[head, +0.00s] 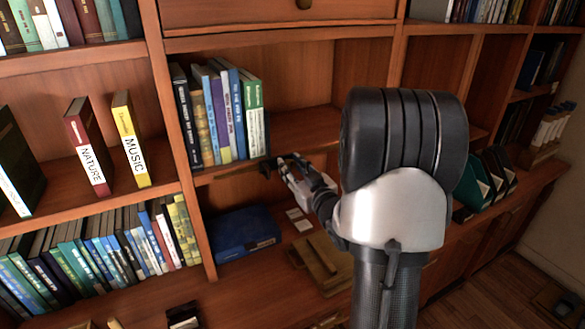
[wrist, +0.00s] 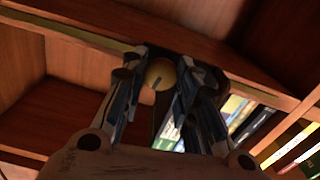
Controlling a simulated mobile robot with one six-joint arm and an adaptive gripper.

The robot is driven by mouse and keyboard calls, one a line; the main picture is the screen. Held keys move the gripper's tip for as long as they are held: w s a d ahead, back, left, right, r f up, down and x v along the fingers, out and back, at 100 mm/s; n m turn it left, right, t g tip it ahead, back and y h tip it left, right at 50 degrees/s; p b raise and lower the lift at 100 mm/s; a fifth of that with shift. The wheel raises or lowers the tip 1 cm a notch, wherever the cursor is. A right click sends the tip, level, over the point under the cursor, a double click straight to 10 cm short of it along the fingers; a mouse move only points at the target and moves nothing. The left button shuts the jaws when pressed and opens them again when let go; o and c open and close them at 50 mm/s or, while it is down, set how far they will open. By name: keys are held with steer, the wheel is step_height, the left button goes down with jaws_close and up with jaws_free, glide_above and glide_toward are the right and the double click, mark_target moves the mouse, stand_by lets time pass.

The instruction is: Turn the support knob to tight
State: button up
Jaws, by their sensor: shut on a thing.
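The support knob (wrist: 160,74) is a round, brass-coloured face with a dark mark, seen in the wrist view at the front edge of a wooden shelf. My gripper (wrist: 163,60) has one finger on each side of it and is shut on it. In the head view my gripper (head: 281,162) reaches left to the shelf's front edge, below the right end of a row of upright books. The knob is hard to make out there behind the fingers. I cannot read any label or tell which way the mark counts.
Upright books (head: 222,112) stand on the shelf just left of my gripper. A blue box (head: 245,232) and a brown wooden object (head: 325,262) lie on the surface below. A vertical divider (head: 178,130) stands farther left. My arm hides part of the right shelves.

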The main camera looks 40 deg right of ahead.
steer(key=m, duration=0.5)
steer(key=shift+d+r, duration=0.1)
steer(key=m+p, duration=0.1)
steer(key=m, duration=0.4)
steer(key=shift+m, duration=0.3)
steer(key=m+p, duration=0.2)
steer(key=m, duration=0.3)
steer(key=m+p, duration=0.2)
steer(key=m, duration=0.3)
steer(key=shift+m, duration=0.3)
steer(key=o, duration=1.1)
steer(key=shift+f, duration=0.2)
steer(key=shift+c, duration=0.2)
